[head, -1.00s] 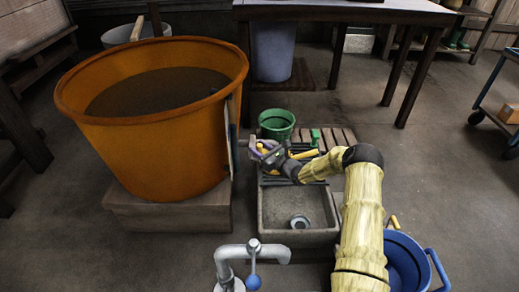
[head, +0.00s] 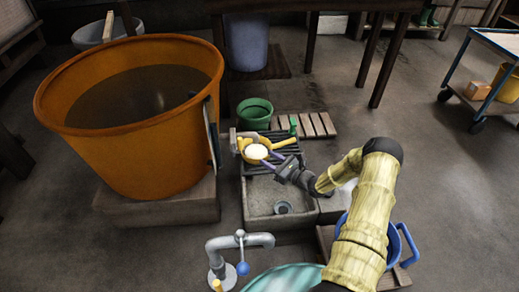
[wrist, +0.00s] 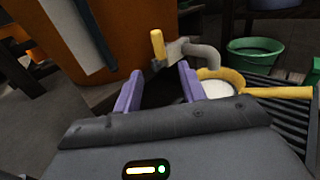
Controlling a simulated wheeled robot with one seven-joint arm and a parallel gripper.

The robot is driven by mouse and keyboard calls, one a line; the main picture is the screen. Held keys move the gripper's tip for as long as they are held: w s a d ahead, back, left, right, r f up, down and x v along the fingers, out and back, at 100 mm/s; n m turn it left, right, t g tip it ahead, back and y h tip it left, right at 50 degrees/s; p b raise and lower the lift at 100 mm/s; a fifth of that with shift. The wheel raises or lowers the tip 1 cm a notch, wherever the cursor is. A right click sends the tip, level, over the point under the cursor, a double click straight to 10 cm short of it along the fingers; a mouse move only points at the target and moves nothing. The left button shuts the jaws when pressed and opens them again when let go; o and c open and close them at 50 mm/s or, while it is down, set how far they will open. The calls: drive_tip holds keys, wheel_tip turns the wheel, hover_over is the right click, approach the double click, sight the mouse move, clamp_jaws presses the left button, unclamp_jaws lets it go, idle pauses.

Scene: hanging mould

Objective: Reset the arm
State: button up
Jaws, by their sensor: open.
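My gripper (head: 268,161) is open and empty, with its purple fingers over the sink's back end. The fingers also show spread apart in the wrist view (wrist: 158,82). A yellow ladle-like pan (head: 256,153) with white contents sits on the dark slatted rack (head: 290,152), just beyond the fingertips. In the wrist view the pan (wrist: 220,76) is right of the right finger, and its handle points right. I cannot tell whether a finger touches it. My arm reaches in from the lower right.
A large orange vat (head: 135,150) stands left, with a grey spout (head: 234,140) beside the rack. A stone sink (head: 265,212), green bucket (head: 255,112), grey tap (head: 238,241) and blue tub (head: 398,245) are close by. A blue cart (head: 487,100) stands right. Floor between is clear.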

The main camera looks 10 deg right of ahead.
drive_tip(key=shift+v, duration=0.85)
